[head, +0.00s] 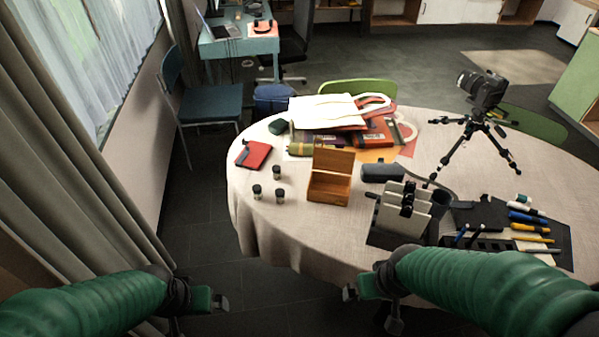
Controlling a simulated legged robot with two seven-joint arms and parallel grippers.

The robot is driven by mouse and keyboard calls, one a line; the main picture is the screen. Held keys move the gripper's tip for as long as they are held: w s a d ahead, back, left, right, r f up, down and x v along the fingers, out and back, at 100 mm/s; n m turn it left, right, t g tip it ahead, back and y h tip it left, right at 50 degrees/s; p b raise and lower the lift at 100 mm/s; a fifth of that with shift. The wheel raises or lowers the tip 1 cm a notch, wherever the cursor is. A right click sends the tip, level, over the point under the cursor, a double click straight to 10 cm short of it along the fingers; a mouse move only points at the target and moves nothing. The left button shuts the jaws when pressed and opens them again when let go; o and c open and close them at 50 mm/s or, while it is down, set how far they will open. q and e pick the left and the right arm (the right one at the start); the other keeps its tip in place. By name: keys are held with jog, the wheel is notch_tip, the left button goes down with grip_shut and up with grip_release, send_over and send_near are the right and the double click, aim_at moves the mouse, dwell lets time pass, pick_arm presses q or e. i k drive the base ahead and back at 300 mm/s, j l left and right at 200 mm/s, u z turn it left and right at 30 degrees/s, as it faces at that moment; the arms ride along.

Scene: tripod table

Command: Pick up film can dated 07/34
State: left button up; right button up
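An open wooden box (328,188) stands just right of the cans. A red notebook (253,154) lies behind them. A card holder (400,215), pens and a camera on a tripod (483,92) occupy the right side. The cloth left of the cans is clear.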

aim_at(276, 168)
jog(key=i+j+u, duration=0.15)
jog(key=i+u, duration=0.15)
jog(key=i, duration=0.45)
jog(key=i+u, duration=0.3)
jog(key=i, duration=0.5)
